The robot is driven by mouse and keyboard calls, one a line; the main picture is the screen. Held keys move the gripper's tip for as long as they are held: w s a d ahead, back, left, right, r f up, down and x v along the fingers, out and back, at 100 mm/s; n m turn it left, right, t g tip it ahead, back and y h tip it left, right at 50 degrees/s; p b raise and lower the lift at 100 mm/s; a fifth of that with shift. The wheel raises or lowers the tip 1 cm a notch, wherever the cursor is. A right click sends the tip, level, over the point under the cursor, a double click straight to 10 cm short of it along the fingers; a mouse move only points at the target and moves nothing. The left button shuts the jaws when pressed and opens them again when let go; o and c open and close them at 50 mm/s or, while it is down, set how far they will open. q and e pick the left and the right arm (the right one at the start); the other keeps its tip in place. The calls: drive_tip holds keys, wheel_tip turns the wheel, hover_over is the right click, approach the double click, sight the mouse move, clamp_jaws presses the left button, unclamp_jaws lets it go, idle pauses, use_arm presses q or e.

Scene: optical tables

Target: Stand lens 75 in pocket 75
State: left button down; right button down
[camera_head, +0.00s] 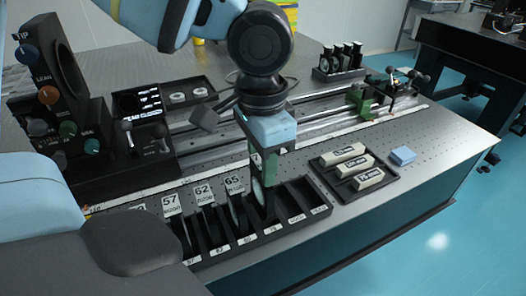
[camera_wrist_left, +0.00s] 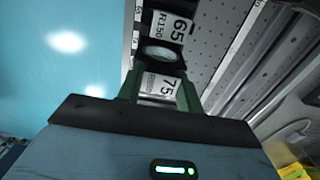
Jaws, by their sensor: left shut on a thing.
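My left gripper (camera_head: 264,160) is shut on lens 75 (camera_head: 258,194), a dark upright plate with a round pale glass. In the left wrist view the green fingers (camera_wrist_left: 160,92) close around its white 75 label (camera_wrist_left: 162,86). The plate hangs below the fingers at the black slotted rack (camera_head: 270,238); whether its lower end is inside a pocket I cannot tell. Pocket 75 is partly hidden by the plate. Lens 65, with its label (camera_head: 235,183), stands just left of it; that label also shows in the left wrist view (camera_wrist_left: 172,25). My right gripper is not in view.
Lenses labelled 62 (camera_head: 204,194) and 57 (camera_head: 171,203) stand farther left in the rack. Open slots (camera_head: 310,193) lie to the right. Rails run behind.

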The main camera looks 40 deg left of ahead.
use_arm(q)
drive_tip(key=shift+f+b, duration=0.5)
drive_tip(key=shift+f, duration=0.9)
drive_tip(key=shift+f, duration=0.2)
drive_tip(key=shift+c, duration=2)
unclamp_jaws()
drive_tip(key=shift+r, duration=0.1)
